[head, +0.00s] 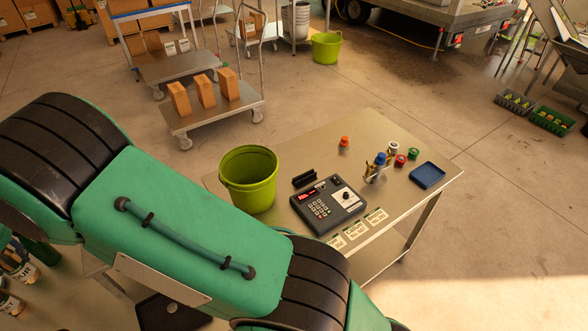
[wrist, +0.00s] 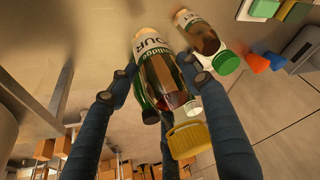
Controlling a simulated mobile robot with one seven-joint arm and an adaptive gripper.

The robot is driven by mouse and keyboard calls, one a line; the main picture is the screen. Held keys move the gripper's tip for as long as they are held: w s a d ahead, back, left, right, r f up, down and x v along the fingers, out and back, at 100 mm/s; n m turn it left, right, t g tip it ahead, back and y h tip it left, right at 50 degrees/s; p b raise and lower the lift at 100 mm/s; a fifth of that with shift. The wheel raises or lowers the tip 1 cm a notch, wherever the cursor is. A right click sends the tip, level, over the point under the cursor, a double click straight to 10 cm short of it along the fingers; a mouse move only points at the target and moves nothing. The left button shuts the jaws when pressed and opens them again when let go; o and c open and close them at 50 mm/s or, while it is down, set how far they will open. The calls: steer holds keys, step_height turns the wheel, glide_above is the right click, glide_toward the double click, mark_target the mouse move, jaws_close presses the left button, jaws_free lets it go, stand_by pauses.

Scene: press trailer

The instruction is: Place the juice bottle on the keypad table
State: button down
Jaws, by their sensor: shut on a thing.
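In the wrist view, a bottle (wrist: 158,75) with a white and green label and dark contents is between the dark blue fingers of my gripper (wrist: 158,68). The gripper is shut on this bottle, which I take for the juice bottle. A similar bottle (wrist: 201,37) is close beside it; a green cap (wrist: 226,62) shows near its end. In the head view, the keypad table (head: 300,145) stands right of centre with the black keypad device (head: 328,204) near its front edge. My green arm covers the lower left, and my gripper and the held bottle do not show there.
On the keypad table, a green bucket (head: 248,180) stands at the left, and a blue tray (head: 427,175) and small coloured items are at the right. Bare tabletop shows behind the keypad. Labelled bottles (head: 18,270) stand at lower left. A cart (head: 215,110) with cartons stands behind.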

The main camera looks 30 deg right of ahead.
step_height(320, 180, up, 27)
steer(key=w+d+m+h, duration=0.15)
steer(key=w+d, duration=0.45)
steer(key=d, duration=0.8)
steer(key=w+d+m+t+p, duration=0.1)
steer(key=w+d+m, duration=0.35)
steer(key=d, duration=1.05)
steer(key=w+d+m+h, duration=0.1)
steer(key=w+d, duration=0.7)
steer(key=d, duration=0.6)
steer(key=s+d+m+h+p, duration=0.1)
steer(key=s+d+m, duration=0.2)
steer(key=d, duration=2)
steer(key=s+d+m+h+p, duration=0.1)
steer(key=s+d+m, duration=0.25)
steer(key=d, duration=1.95)
step_height(320, 180, down, 27)
steer(key=shift+a+r, duration=0.2)
steer(key=shift+a, duration=0.25)
